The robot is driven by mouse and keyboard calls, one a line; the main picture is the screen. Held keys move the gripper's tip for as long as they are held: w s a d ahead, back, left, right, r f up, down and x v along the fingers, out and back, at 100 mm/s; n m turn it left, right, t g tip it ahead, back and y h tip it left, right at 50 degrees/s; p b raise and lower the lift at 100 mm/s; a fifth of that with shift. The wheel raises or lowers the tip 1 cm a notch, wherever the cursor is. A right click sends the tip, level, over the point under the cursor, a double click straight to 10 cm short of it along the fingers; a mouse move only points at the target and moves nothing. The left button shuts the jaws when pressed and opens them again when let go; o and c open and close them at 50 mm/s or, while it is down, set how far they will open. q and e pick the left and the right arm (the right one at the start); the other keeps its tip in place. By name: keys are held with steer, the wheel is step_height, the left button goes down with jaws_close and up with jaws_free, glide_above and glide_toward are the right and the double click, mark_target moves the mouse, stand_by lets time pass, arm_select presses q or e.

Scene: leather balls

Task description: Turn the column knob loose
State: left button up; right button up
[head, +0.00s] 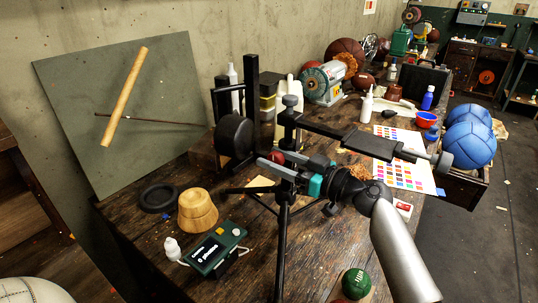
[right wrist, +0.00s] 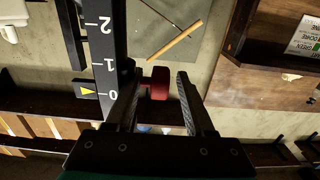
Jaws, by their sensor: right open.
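A red knob (head: 277,158) sits on the black column (head: 288,130) of the stand on the workbench. My right gripper (head: 267,165) reaches in from the right with its fingers at the knob. In the right wrist view the red knob (right wrist: 160,83) lies between the open fingers (right wrist: 157,85) near their tips. It is close to the left finger, with a visible gap to the right finger; I cannot tell whether it touches. The column with its white-numbered scale (right wrist: 104,45) runs beside the left finger. My left gripper is not in view.
A dark arm with a round end (head: 380,142) extends right from the column. A green box (head: 213,248), a wooden block (head: 197,210) and a black ring (head: 158,198) lie at left. A green ball (head: 356,284) is in front. Blue balls (head: 470,140) are at right.

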steer(key=shift+d, duration=0.1)
steer(key=shift+c, duration=0.4)
jaws_close()
